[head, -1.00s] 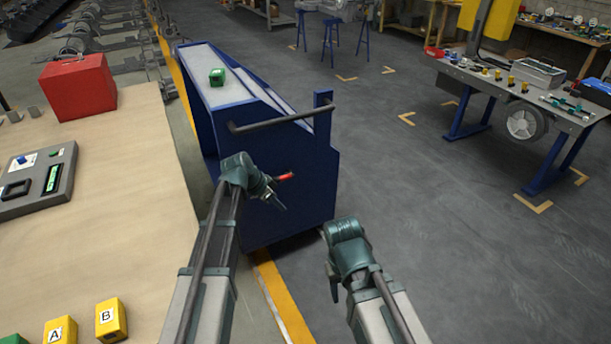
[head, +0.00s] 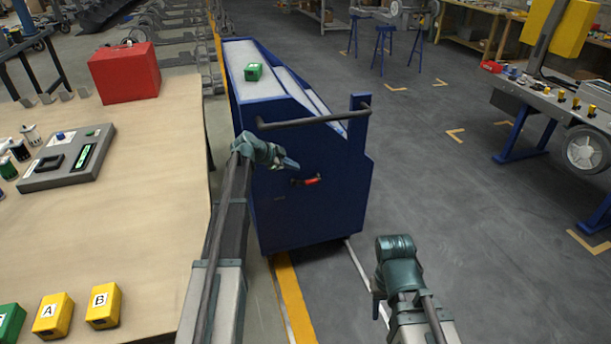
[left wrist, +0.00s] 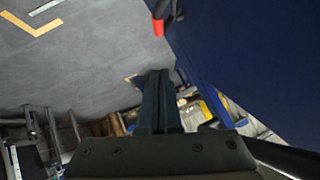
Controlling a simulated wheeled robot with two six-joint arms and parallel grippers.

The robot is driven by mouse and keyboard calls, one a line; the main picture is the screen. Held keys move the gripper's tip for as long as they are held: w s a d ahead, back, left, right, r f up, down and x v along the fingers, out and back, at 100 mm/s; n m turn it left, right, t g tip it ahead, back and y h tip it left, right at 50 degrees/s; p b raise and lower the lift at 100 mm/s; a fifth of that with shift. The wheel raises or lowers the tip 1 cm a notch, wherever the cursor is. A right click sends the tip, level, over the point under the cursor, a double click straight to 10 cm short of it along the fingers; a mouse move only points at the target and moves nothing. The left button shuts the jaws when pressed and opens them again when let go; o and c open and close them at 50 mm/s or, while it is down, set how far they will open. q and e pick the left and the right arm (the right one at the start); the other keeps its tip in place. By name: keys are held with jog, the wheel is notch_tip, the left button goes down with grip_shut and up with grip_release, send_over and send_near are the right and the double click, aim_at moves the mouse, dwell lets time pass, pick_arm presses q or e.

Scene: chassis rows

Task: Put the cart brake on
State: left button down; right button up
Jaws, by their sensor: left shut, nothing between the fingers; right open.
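The blue cart (head: 310,215) stands just beyond the bench, its end panel facing me. The brake lever, with a red grip (head: 312,180) and a dark base, sits on that panel below the dark push bar. My left gripper (head: 291,164) is shut and empty, its tips just above and left of the lever; I cannot tell whether they touch the panel. In the left wrist view the shut fingers (left wrist: 157,100) lie apart from the red grip (left wrist: 158,27). My right gripper (head: 377,303) is open, low and right of the cart; its fingers are mostly hidden.
A wooden bench with a red box (head: 124,73), a grey device (head: 68,158) and yellow blocks (head: 103,305) lies at left. The push bar (head: 312,118) crosses above my left gripper. A green box (head: 254,71) rests on the cart.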

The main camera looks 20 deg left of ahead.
pick_arm(q)
jog(key=b, duration=0.7)
send_near(315, 180)
jog(key=w+d, duration=0.3)
notch_tip(315, 180, down, 3)
jog(key=shift+w+r+b, duration=0.1)
jog(key=shift+r+b, duration=0.05)
jog(key=shift+b, duration=0.9)
jog(key=shift+w+a+f+b, duration=0.2)
jog(key=shift+f+b, duration=0.35)
jog(key=shift+f, duration=0.05)
jog(key=shift+r, duration=0.1)
jog(key=shift+s, duration=0.1)
